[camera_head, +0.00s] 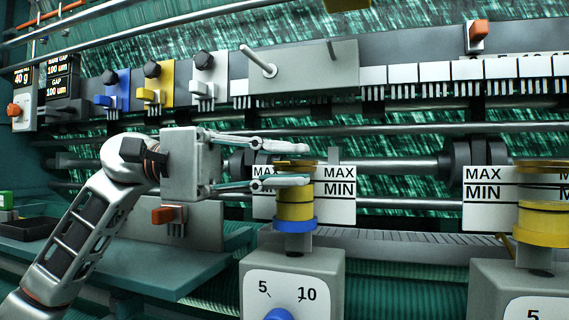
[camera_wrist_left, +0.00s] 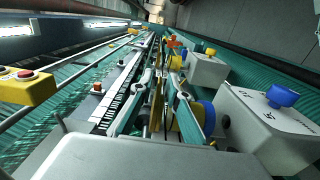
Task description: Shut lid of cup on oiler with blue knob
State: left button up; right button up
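The oiler with the blue knob (camera_head: 278,314) is a grey box (camera_head: 290,270) at the bottom centre of the head view. Its yellow cup (camera_head: 295,211) has a blue ring below. A thin brass-coloured lid (camera_head: 295,163) shows above the cup, roughly level; whether it touches the rim is hidden by a finger. My left gripper (camera_head: 303,164) reaches in from the left, open, one finger above the lid and one below, across the cup's top. Contact cannot be told. The left wrist view shows the spread fingers and the blue knob (camera_wrist_left: 282,96). My right gripper is not in view.
A white MAX/MIN plate (camera_head: 337,188) stands behind the cup. A second oiler with a yellow cup (camera_head: 543,225) stands at right. Metal rails (camera_head: 400,203) run behind. Blue, yellow and white brackets with black knobs (camera_head: 152,69) hang at upper left.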

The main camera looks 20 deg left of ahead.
pick_arm(q)
jog(key=a, duration=1.2)
jog(key=shift+w, duration=0.2)
